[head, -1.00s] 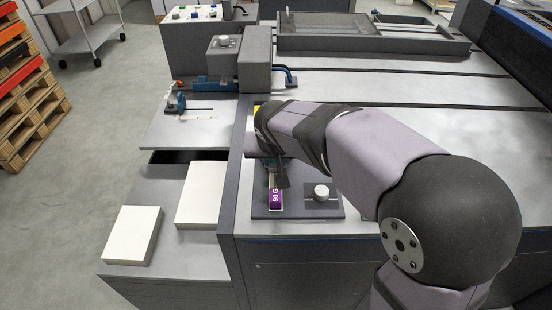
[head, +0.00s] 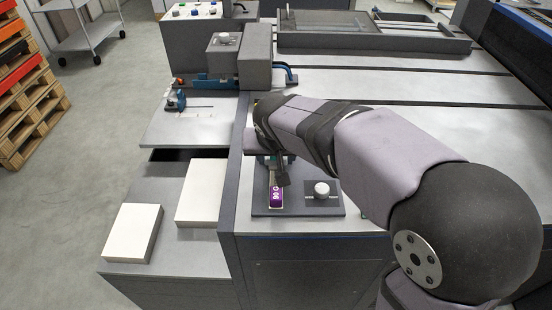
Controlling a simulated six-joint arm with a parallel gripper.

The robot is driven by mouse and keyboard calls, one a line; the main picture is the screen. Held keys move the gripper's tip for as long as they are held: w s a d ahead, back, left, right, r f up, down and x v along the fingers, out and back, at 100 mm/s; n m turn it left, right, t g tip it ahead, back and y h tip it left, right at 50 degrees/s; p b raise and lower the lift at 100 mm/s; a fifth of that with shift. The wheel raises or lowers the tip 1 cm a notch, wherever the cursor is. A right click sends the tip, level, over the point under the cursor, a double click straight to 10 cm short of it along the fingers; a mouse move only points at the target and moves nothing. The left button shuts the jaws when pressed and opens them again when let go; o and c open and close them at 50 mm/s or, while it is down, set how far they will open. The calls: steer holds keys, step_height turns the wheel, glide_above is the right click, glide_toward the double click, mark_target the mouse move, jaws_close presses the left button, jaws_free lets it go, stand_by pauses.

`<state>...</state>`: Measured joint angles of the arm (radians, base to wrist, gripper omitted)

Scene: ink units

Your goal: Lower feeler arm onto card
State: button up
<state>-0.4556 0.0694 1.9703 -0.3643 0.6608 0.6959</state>
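A purple card (head: 276,196) with white print, partly readable as "90 G", lies on a dark base plate (head: 298,210) at the front of the machine. Its far part is hidden by my arm. My gripper (head: 280,175) is over the far end of the card, below the wrist. Only a dark finger part shows, and its opening is hidden. A bit of blue shows beside it, close to the card. I cannot make out the feeler arm or whether the gripper touches it.
A white knob (head: 321,189) stands on the plate right of the card. Two white stacks (head: 132,234) lie on the lower shelf at left. A grey block unit (head: 254,58) with blue parts stands behind my wrist. The flat machine top (head: 400,85) is mostly clear.

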steer(key=v, duration=0.5)
steer(key=shift+s+r, duration=0.1)
steer(key=shift+s, duration=0.1)
steer(key=s+d+f+g, duration=0.6)
steer(key=s+d+f, duration=0.9)
steer(key=s+f, duration=0.35)
step_height(320, 180, up, 17)
steer(key=p, duration=1.5)
steer(key=shift+p, duration=0.35)
steer(key=shift+w, duration=0.1)
stand_by(1.0)
